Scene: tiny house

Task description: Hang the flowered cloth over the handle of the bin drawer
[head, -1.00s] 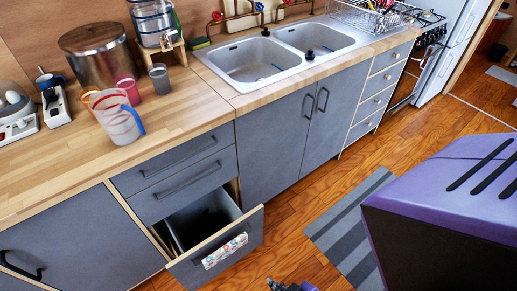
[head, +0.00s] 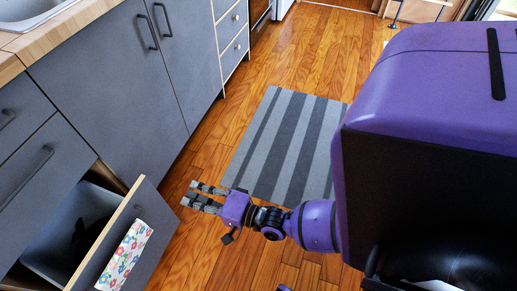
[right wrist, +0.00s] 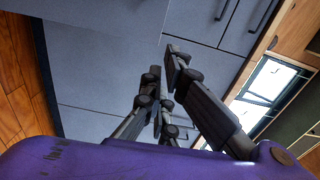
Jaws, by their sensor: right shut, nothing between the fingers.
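The white flowered cloth (head: 125,258) hangs over the front of the pulled-out bin drawer (head: 154,212) in the head view. A dark-lined bin (head: 52,232) shows inside the drawer. My right gripper (head: 190,192) is shut and empty, to the right of the drawer front and apart from the cloth. Its fingers also show in the right wrist view (right wrist: 163,72), pointing toward grey cabinet fronts; the cloth is not seen there. My left gripper is not in view.
Grey cabinet doors (head: 105,62) and the closed drawer (head: 45,165) flank the open drawer. A striped grey mat (head: 285,135) lies on the wooden floor (head: 205,150). The floor right of the drawer is clear apart from my arm.

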